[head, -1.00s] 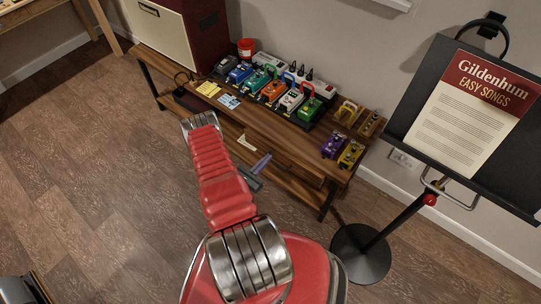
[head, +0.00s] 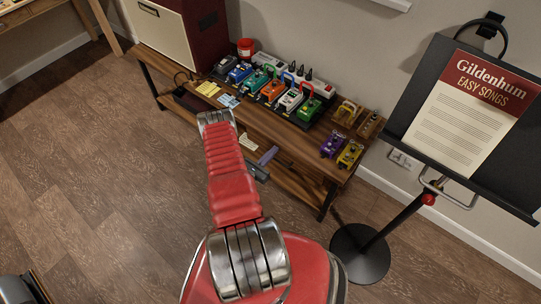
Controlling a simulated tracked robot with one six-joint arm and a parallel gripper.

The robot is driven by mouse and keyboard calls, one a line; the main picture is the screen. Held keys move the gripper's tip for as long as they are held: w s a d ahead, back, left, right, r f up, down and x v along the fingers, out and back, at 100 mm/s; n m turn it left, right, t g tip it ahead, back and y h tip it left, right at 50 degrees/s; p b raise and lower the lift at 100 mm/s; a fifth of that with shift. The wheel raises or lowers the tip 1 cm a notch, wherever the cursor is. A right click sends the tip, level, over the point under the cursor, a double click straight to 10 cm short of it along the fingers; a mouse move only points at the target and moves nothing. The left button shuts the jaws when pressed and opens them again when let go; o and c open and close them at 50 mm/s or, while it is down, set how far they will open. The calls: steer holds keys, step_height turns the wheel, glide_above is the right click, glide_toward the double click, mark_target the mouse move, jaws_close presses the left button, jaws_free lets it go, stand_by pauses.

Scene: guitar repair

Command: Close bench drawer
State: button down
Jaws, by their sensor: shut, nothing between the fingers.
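The wooden bench (head: 322,162) stands against the wall, and its drawer (head: 297,168) seems to be under the front edge of the top. My red arm reaches from the bottom middle up toward the bench. Nothing shows between the fingers. I cannot tell whether the fingertips touch the drawer.
Several coloured pedals (head: 272,90) stand on the bench top, with a red tub (head: 246,47) and an amplifier (head: 172,30) at the left. A music stand (head: 428,199) with a song sheet (head: 470,115) stands at the right.

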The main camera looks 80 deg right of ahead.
steer(key=shift+s+d+r, duration=0.1)
steer(key=shift+d+r, duration=0.05)
steer(key=shift+d, duration=0.55)
steer(key=v, duration=1.5)
steer(key=shift+a, duration=0.25)
